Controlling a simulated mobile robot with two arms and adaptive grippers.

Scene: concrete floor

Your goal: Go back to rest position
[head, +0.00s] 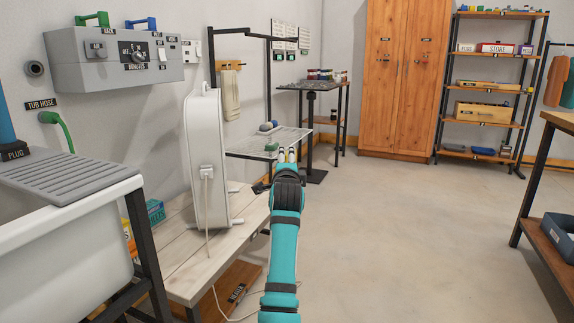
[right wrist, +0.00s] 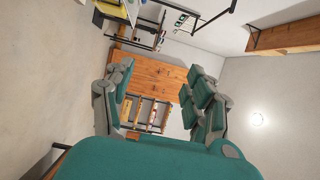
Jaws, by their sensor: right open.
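My right arm reaches forward across the middle of the head view. Its gripper (head: 287,156) is at the far end, to the right of the white fan-like appliance on the bench and in front of the wire shelf. In the right wrist view the right gripper (right wrist: 155,95) has its fingers spread apart, with nothing between them. The wooden cabinet and a shelf show beyond the fingers. My left gripper is in neither view.
The white appliance (head: 207,160) stands on a wooden bench (head: 185,275), its cord hanging down. A white tub (head: 75,245) is at left. A wire shelf (head: 285,138) lies beyond the gripper. A table (head: 552,235) stands at right. The middle floor is clear.

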